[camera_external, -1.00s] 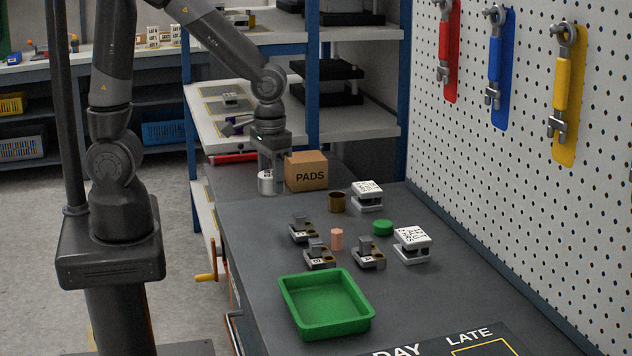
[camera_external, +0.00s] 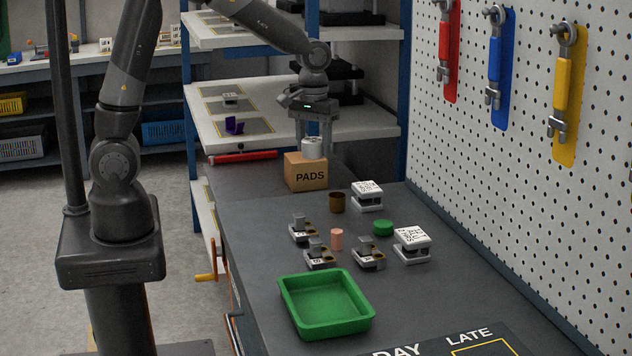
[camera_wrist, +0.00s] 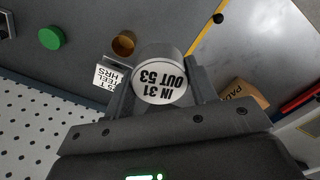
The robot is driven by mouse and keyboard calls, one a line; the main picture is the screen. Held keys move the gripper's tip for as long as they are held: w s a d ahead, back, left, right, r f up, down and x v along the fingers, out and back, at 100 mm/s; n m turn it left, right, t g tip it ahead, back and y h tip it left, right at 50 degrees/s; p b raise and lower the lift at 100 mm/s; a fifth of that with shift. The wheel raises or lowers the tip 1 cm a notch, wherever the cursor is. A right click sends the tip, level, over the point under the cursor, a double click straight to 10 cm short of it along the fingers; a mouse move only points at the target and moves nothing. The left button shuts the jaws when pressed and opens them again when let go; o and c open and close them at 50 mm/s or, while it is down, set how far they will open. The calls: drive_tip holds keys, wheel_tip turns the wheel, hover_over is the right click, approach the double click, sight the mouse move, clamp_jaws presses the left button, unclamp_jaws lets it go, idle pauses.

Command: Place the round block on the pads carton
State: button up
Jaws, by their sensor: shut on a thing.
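The round block (camera_external: 313,148) is a short silver-white cylinder. In the wrist view the block (camera_wrist: 160,78) shows a label reading IN 31 OUT 53. My gripper (camera_external: 314,143) is shut on it, one finger on each side, and points down. The pads carton (camera_external: 306,173) is a brown box marked PADS at the far end of the grey bench. In the external view the block overlaps the carton's top edge; I cannot tell whether they touch. In the wrist view the carton (camera_wrist: 247,92) shows to the right of the fingers, partly hidden by them.
Nearer on the bench are a brown ring (camera_external: 337,203), a green disc (camera_external: 382,228), a pink cylinder (camera_external: 337,239), several small labelled fixtures and a green tray (camera_external: 368,312). A shelf rack stands behind; a pegboard (camera_external: 470,140) lines the right side.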

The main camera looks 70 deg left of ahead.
drive_tip(key=w+a+f+n, duration=0.1)
drive_tip(key=w+a+n, duration=0.25)
drive_tip(key=a, duration=0.75)
drive_tip(key=w+a+f+n, duration=0.15)
drive_tip(key=w+a, duration=0.25)
drive_tip(key=a, duration=0.8)
drive_tip(key=shift+n, duration=0.4)
drive_tip(key=a+f, duration=0.2)
drive_tip(key=a, duration=0.1)
drive_tip(key=a+f, duration=0.2)
drive_tip(key=a, duration=0.2)
drive_tip(key=a+f, duration=0.2)
drive_tip(key=a, duration=0.2)
drive_tip(key=shift+w+a, duration=0.1)
drive_tip(key=shift+a, duration=0.15)
drive_tip(key=shift+a+f, duration=0.1)
drive_tip(key=shift+a, duration=0.05)
drive_tip(key=shift+f, duration=1.95)
drive_tip(key=shift+f, duration=0.1)
drive_tip(key=o, duration=1.1)
